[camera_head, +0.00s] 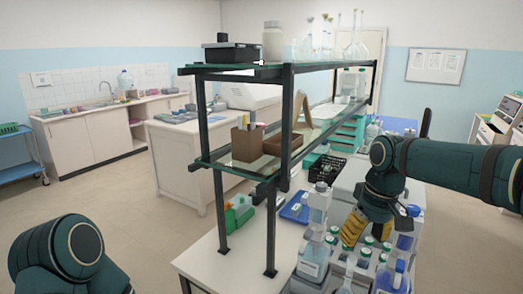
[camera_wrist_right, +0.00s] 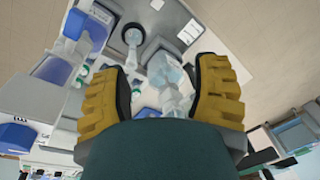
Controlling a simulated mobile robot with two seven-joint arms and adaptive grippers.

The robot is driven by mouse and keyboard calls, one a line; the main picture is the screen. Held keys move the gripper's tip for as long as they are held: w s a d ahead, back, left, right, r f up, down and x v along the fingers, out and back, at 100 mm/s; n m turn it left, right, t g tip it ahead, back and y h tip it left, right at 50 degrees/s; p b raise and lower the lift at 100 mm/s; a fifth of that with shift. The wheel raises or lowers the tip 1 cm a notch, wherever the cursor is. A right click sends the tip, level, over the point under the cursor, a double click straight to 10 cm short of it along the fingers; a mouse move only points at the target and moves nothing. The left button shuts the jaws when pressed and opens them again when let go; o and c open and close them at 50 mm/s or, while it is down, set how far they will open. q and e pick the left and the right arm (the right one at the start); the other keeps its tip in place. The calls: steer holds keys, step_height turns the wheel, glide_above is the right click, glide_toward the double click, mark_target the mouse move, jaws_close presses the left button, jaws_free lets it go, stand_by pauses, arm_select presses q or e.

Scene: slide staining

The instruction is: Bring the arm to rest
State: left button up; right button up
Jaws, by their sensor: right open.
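My right arm (camera_head: 440,165) comes in from the right in the head view and bends down at the wrist. My right gripper (camera_head: 352,228), with yellow ribbed fingers, hangs above the bottles at the right end of the bench. In the right wrist view the two fingers of the right gripper (camera_wrist_right: 160,95) stand wide apart, with clear glassware (camera_wrist_right: 168,75) showing beyond the gap. Nothing shows held between them. My left arm (camera_head: 70,255) shows only as a dark green joint at the lower left; its gripper is out of view.
A bench (camera_head: 215,262) carries a dark-framed shelf (camera_head: 285,130) with glass shelves, close to my right arm. Wash bottles (camera_head: 316,235) and several capped bottles (camera_head: 366,255) crowd below the right gripper. The floor (camera_head: 125,205) at the left is clear.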

steer(key=s+a+f+m+y, duration=0.1)
steer(key=a+f, duration=0.2)
steer(key=f, duration=0.6)
steer(key=s+a+f+y, duration=0.1)
steer(key=a+f, duration=0.2)
steer(key=f, duration=0.6)
steer(key=s+a+f+m, duration=0.15)
steer(key=a+f, duration=0.25)
steer(key=f, duration=0.4)
arm_select(q)
steer(key=f+b, duration=0.2)
steer(key=s+f+b, duration=0.1)
steer(key=shift+s+f+b, duration=0.15)
steer(key=shift+f+b, duration=0.25)
arm_select(e)
steer(key=s+a+f+m+t, duration=0.1)
steer(key=s+a+f+m, duration=0.1)
steer(key=s+f, duration=1.1)
step_height(320, 180, down, 4)
steer(key=shift+s+r+t+y, duration=0.15)
steer(key=shift+s+t+y, duration=0.15)
arm_select(q)
steer(key=shift+a, duration=0.1)
arm_select(e)
steer(key=shift+a+m, duration=0.1)
steer(key=shift+m, duration=0.15)
